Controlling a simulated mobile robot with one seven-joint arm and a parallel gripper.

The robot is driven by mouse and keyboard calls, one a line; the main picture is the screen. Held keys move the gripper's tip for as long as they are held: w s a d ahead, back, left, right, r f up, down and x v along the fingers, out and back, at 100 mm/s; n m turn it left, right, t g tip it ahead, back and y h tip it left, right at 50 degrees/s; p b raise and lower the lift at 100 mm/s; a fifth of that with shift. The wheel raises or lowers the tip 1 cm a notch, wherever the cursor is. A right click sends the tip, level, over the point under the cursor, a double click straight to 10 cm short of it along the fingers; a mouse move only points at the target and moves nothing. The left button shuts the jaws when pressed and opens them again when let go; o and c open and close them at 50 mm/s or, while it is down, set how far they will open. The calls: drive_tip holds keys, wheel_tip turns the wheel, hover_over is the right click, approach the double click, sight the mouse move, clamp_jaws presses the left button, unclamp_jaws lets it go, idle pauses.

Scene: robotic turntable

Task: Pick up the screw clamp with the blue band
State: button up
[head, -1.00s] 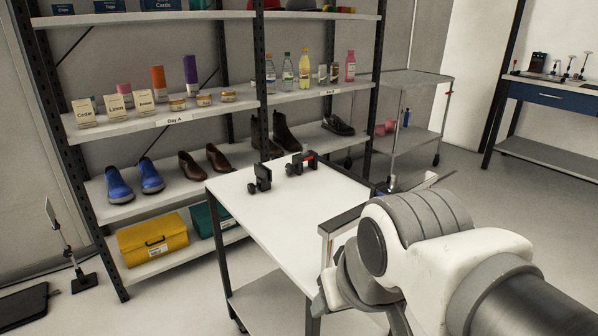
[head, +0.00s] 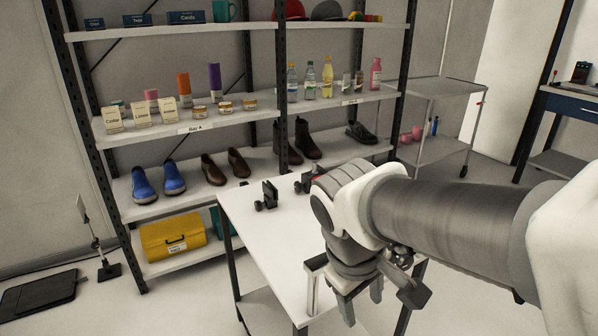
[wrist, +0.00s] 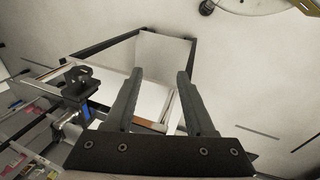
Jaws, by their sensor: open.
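A black screw clamp (head: 265,197) stands on the white table (head: 262,242), with no band colour visible. In the wrist view, a black clamp-like object with a blue patch (wrist: 72,106) is left of the fingers. I cannot tell surely whether it is the blue-banded clamp; the head view does not clearly show it. My gripper (wrist: 160,76) is open and empty, pointing down by the table's near right side, apart from both visible clamps.
A shelf rack (head: 110,136) with shoes, bottles, jars and boxes stands behind the table. A yellow toolbox (head: 172,237) is on its bottom shelf. A grey cart (head: 440,88) stands at the back right. The table's front left part is clear.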

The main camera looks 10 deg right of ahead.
drive_tip(key=w+r+n+h+p, duration=0.2)
drive_tip(key=w+n+h+p, duration=0.1)
drive_tip(key=w+n+p, duration=0.1)
drive_tip(key=w+a+r+n+h+p, duration=0.1)
drive_tip(key=w+r+n+h+p, duration=0.2)
drive_tip(key=p, duration=0.5)
drive_tip(key=w+a+r+n+h+p, duration=0.1)
drive_tip(key=w+r+n+h+p, duration=0.2)
drive_tip(key=n, duration=0.4)
drive_tip(key=shift+w+r+n+h+p, duration=0.15)
drive_tip(key=shift+w+h+p, duration=0.15)
drive_tip(key=shift+w+p, duration=0.35)
drive_tip(key=shift+w+n+h+p, duration=0.15)
drive_tip(key=shift+w+h+p, duration=0.15)
drive_tip(key=shift+w+p, duration=0.35)
drive_tip(key=shift+a+n+t, duration=0.25)
drive_tip(key=shift+n+t, duration=0.05)
drive_tip(key=shift+t, duration=0.1)
drive_tip(key=shift+w+h+p, duration=0.2)
drive_tip(key=shift+h+p, duration=0.1)
drive_tip(key=x, duration=1.7)
drive_tip(key=shift+d+f, duration=0.15)
drive_tip(key=shift+f, duration=0.15)
clamp_jaws()
